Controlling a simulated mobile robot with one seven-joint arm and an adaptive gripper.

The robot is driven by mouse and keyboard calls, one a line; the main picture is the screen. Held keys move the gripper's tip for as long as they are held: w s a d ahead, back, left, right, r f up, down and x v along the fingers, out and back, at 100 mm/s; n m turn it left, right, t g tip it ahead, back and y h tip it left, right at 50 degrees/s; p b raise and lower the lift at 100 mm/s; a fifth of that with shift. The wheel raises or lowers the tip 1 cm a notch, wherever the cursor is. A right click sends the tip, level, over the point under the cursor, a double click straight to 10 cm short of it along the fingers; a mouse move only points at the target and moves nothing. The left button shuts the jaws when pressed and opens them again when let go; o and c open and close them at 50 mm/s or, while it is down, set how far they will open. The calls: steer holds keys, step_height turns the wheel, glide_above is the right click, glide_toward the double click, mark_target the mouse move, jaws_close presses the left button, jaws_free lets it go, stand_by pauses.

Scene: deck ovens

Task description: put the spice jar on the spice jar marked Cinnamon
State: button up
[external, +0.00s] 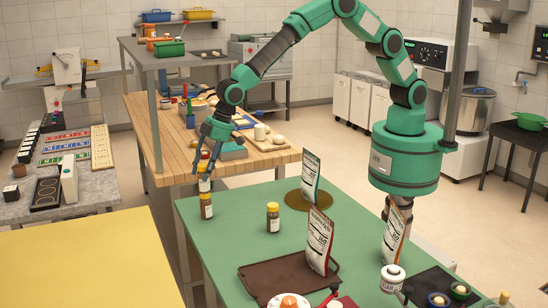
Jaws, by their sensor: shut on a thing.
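Directly below the held jar stands another spice jar (206,208), upright, brown with a pale label. The two jars look lined up one above the other; I cannot tell whether they touch. A third jar (273,217) with a yellow lid stands upright to the right, apart from them. The labels are too small to read, so I cannot tell which is Cinnamon.
Several standing pouches (320,240), a brown tray (273,281) and a round brown mat (294,197) are on the green table. A wooden table (170,160) with tools lies behind my gripper. A yellow surface (80,260) is at front left. The green tabletop around the jars is mostly clear.

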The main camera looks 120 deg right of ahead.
steer(key=shift+f, duration=0.1)
steer(key=o, duration=1.4)
steer(key=shift+c, duration=0.2)
steer(key=p+v, duration=0.1)
steer(key=v, duration=1.1)
